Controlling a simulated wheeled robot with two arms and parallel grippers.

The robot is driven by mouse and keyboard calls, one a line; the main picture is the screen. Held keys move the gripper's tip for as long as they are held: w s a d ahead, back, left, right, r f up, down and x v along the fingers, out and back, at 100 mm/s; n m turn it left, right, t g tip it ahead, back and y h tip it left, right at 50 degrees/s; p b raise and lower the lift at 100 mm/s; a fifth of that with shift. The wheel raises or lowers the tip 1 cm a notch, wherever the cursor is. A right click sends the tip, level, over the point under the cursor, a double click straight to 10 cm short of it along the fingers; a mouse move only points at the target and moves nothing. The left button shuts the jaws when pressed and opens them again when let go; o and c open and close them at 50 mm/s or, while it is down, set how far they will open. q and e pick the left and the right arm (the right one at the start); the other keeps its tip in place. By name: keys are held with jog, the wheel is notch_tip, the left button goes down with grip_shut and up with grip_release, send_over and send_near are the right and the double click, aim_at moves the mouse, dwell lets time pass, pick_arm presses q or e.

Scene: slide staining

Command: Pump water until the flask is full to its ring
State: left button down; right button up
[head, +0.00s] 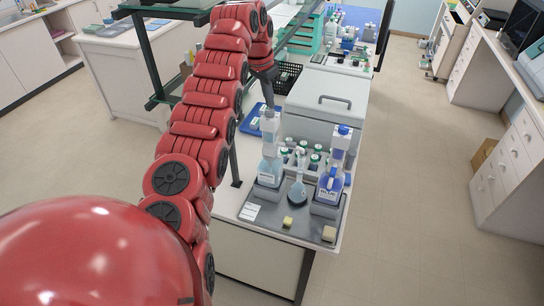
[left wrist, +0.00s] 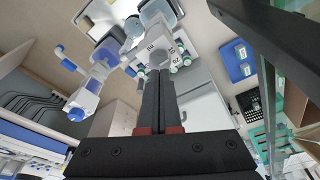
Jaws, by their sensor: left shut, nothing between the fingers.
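The water bottle (head: 268,172), with a tall white pump head, stands at the left of a grey tray (head: 262,211). The small clear flask (head: 298,190) stands on the tray between it and the blue-labelled bottle (head: 331,186). The flask's ring and water level are too small to read. My left gripper (head: 270,104) is shut and empty, pointing down just above the water bottle's pump head. In the left wrist view its closed black fingers (left wrist: 160,80) reach toward the water bottle (left wrist: 158,47); I cannot tell whether they touch the pump. My right gripper is out of view.
A white lidded box (head: 325,100) stands behind the tray, with several small green-capped bottles (head: 315,158) between. Two yellowish blocks lie on the tray's front, one at its right corner (head: 329,233). A dark shelf post stands left of the tray.

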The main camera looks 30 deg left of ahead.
pick_arm(q)
jog(key=shift+f+b, duration=0.95)
jog(key=shift+f, duration=0.25)
jog(key=shift+s+f, duration=0.1)
jog(key=shift+f, duration=0.05)
dwell(0.4)
jog(key=shift+r+p, duration=0.45)
jog(key=shift+r, duration=0.95)
